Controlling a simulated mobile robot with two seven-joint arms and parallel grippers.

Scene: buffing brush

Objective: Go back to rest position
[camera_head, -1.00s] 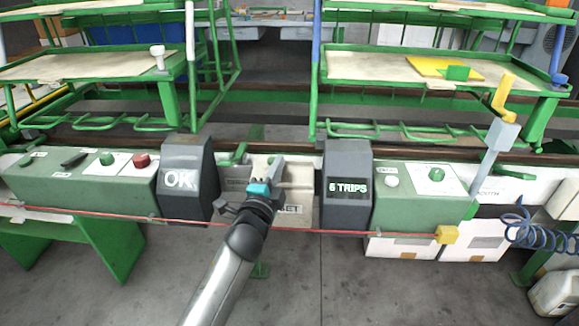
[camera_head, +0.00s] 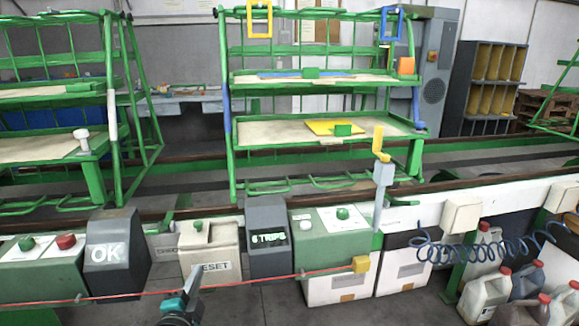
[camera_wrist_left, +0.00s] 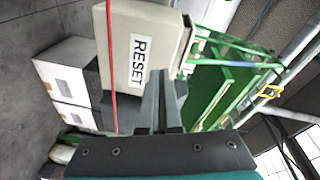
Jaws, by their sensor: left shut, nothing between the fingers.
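My left gripper (camera_head: 190,283) shows at the bottom of the head view, below and a little left of the beige RESET box (camera_head: 212,262). It is shut and empty. In the left wrist view its closed fingers (camera_wrist_left: 162,85) point toward the RESET box (camera_wrist_left: 150,40), and I see a gap between fingertips and box as best I can tell. A green button (camera_head: 198,226) sits on the box top. My right gripper is in neither view.
The OK screen (camera_head: 112,250) and the 6 TRIPS screen (camera_head: 267,238) flank the RESET box. Green racks (camera_head: 330,145) stand behind. Plastic jugs (camera_head: 485,292) stand at right.

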